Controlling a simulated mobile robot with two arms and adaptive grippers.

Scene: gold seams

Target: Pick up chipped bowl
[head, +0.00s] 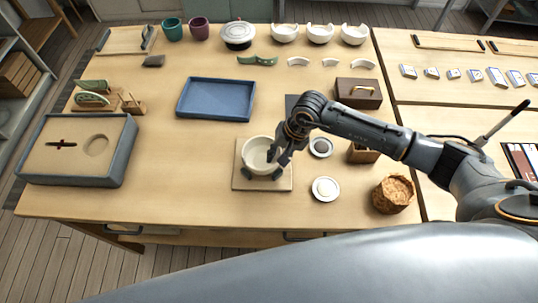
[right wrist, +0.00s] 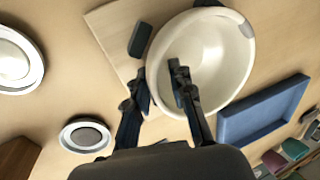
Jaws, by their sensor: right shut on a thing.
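The cream bowl (head: 256,153) stands on a square light board (head: 262,184) near the front middle of the table. In the right wrist view the bowl (right wrist: 215,65) shows a greyish patch on its rim, which may be the chip. My right gripper (head: 274,154) is at the bowl's right side. In the right wrist view the right gripper (right wrist: 161,86) has one finger inside the bowl and one outside, shut on its wall. Whether the bowl has lifted off the board, I cannot tell. My left gripper is not in view.
Dark pads (head: 249,179) sit by the bowl's base. A blue tray (head: 216,98) lies behind it. Two small round dishes (head: 325,188) and a brown crumpled container (head: 393,193) are on the right. A grey-edged box (head: 120,165) is at left. Bare table lies between box and board.

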